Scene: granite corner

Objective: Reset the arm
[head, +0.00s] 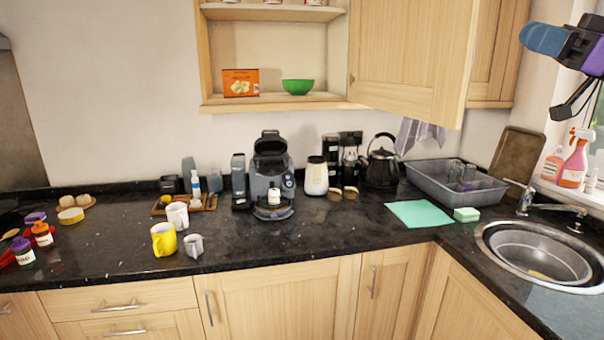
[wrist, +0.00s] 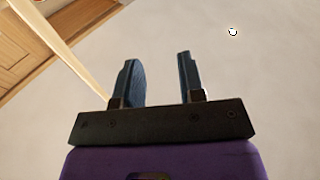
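My gripper (wrist: 158,62) shows in the wrist view with its two dark blue fingers apart and nothing between them. In the head view my gripper (head: 538,38) is raised at the upper right, high above the sink and near the window. It touches nothing that I can see there.
The open cupboard door (head: 416,55) stands left of my gripper. Below are the sink (head: 538,258), tap (head: 520,196), grey dish tub (head: 425,182) and pink spray bottle (head: 573,162) on the sill. The coffee machine (head: 270,175), kettle (head: 381,165) and several mugs stand along the black counter.

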